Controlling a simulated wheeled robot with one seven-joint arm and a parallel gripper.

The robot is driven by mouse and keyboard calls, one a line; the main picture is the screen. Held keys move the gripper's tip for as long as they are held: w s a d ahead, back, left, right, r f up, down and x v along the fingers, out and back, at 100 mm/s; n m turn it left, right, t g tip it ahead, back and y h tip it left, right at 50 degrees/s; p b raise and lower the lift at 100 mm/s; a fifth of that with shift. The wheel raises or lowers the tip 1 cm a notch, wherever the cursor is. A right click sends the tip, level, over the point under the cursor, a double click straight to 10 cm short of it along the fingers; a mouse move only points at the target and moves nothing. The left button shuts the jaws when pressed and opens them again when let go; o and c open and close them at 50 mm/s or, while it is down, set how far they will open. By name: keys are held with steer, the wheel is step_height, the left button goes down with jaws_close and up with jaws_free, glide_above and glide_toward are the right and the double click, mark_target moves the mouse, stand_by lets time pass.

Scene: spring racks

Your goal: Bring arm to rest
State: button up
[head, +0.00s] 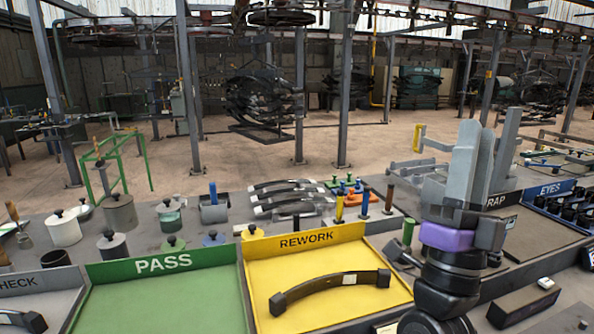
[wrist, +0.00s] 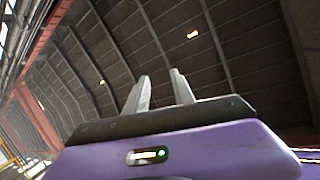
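My gripper (head: 484,150) is raised on the right side of the head view, with its grey fingers pointing up above the purple wrist band. In the wrist view my gripper (wrist: 159,80) shows two grey fingers standing apart with nothing between them, against the roof. It touches nothing that I can see. A dark curved spring (head: 331,291) with a pale label lies in the yellow REWORK tray (head: 305,242), left of my arm. The green PASS tray (head: 165,263) is empty.
A CHECK tray (head: 38,281) with a dark part sits at the left. Pots, pegs and several springs (head: 287,197) stand behind the trays. The EYES bin (head: 552,190) and a black block (head: 523,306) are right of my arm. The air around the fingers looks clear.

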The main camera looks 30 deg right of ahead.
steer(key=s+a+f+n+t+y, duration=0.15)
steer(key=a+f+n+y, duration=0.25)
steer(key=f+n+y, duration=0.45)
steer(key=a+f+n+t+y, duration=0.2)
steer(key=a+f+n+y, duration=0.3)
steer(key=f+n+y, duration=0.35)
steer(key=a+f+n+t+y, duration=0.2)
steer(key=a+f+n+y, duration=0.2)
steer(key=f+n+y, duration=0.4)
steer(key=s+a+f+g, duration=0.3)
steer(key=s+f+g, duration=0.1)
steer(key=s+f, duration=0.4)
steer(key=s+a+f+m+g+y, duration=0.1)
steer(key=s+f+g, duration=0.3)
steer(key=s+f, duration=0.4)
steer(key=s+a, duration=0.1)
steer(key=s, duration=0.2)
steer(key=shift+s+a+f+m, duration=0.25)
steer(key=shift+s+a+m, duration=0.05)
steer(key=shift+s+a, duration=0.1)
